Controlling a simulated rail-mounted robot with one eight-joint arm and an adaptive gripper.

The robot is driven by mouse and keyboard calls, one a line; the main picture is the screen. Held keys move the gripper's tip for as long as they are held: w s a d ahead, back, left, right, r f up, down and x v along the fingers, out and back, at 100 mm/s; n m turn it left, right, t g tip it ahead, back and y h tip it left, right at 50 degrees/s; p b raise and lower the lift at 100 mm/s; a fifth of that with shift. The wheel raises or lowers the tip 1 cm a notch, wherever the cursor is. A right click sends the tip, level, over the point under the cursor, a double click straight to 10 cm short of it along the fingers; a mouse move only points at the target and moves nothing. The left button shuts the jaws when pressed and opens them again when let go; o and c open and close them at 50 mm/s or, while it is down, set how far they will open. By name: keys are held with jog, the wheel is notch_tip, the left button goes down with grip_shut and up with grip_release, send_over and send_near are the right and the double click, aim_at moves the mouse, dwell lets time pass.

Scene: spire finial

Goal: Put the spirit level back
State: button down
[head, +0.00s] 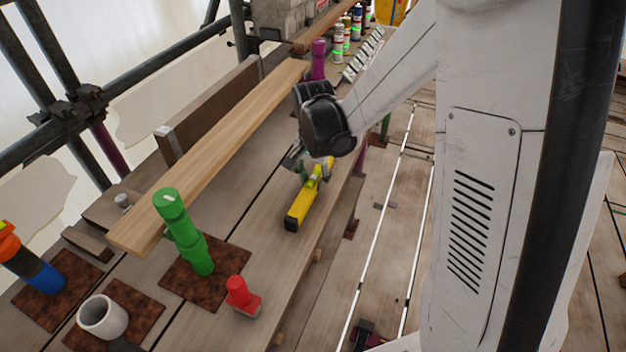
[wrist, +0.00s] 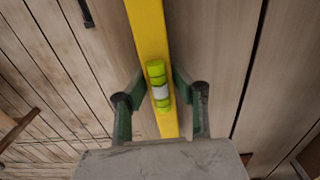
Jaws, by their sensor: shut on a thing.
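The spirit level is a yellow bar (head: 302,207) with a black end and a yellow-green vial. In the head view it is at the middle, over the wooden planks. My gripper (head: 312,171) is around its far part, partly hidden by my black wrist. In the wrist view the level (wrist: 150,35) runs up from between my fingers (wrist: 160,100), with the vial (wrist: 157,85) between the fingertips. My gripper is shut on the level. I cannot tell whether the level touches the planks.
A green stacked piece (head: 187,235) stands on a brown mat, with a red piece (head: 240,297) to its right. A grey cup (head: 102,317) and an orange-blue piece (head: 35,265) are at the lower left. A long timber (head: 215,150) lies left of the level. Bottles (head: 338,42) stand at the back.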

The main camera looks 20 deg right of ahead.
aim_at(313, 180)
jog(key=c, duration=1.4)
grip_release()
jog(key=shift+f, duration=0.1)
jog(key=shift+c, duration=0.2)
notch_tip(313, 180, up, 12)
jog(key=r+p, duration=0.1)
jog(key=p, duration=0.1)
jog(key=s+d+r+n+t, duration=0.1)
jog(key=s+r+n+t, duration=0.2)
jog(key=s, duration=0.6)
jog(key=s+d+r+n+t, duration=0.1)
jog(key=s+r+n+t, duration=0.3)
jog(key=s, duration=0.5)
jog(key=shift+s+r+n, duration=0.2)
jog(key=shift+s+n, duration=0.1)
jog(key=shift+n, duration=0.2)
